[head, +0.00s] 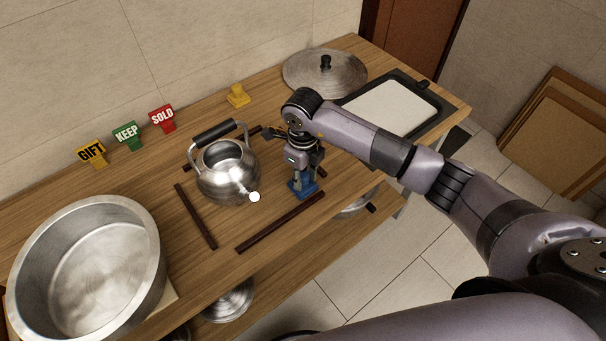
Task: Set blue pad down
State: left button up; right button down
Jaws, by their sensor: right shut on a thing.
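The blue pad (303,189) is a small blue block at the fingertips of my right gripper (300,177), which points down and is shut on it. The pad is at or just above the wooden tabletop, inside the area marked by dark strips. I cannot tell whether it touches the wood. My gripper hides its upper part. My left gripper is not in view.
A steel kettle (222,178) stands left of my right gripper. Dark strips (281,222) lie around both. A large pot (88,268), GIFT (91,152), KEEP (127,135) and SOLD (162,117) signs, a yellow block (238,96), a lid (325,72) and a tray (447,103) also stand there.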

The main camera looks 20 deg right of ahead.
aim_at(303, 174)
jog(key=c, duration=1.3)
grip_release()
jog(key=shift+f, duration=0.1)
jog(key=shift+r, duration=0.4)
notch_tip(303, 174, up, 12)
jog(key=shift+f+b, duration=0.2)
jog(key=shift+b, duration=0.95)
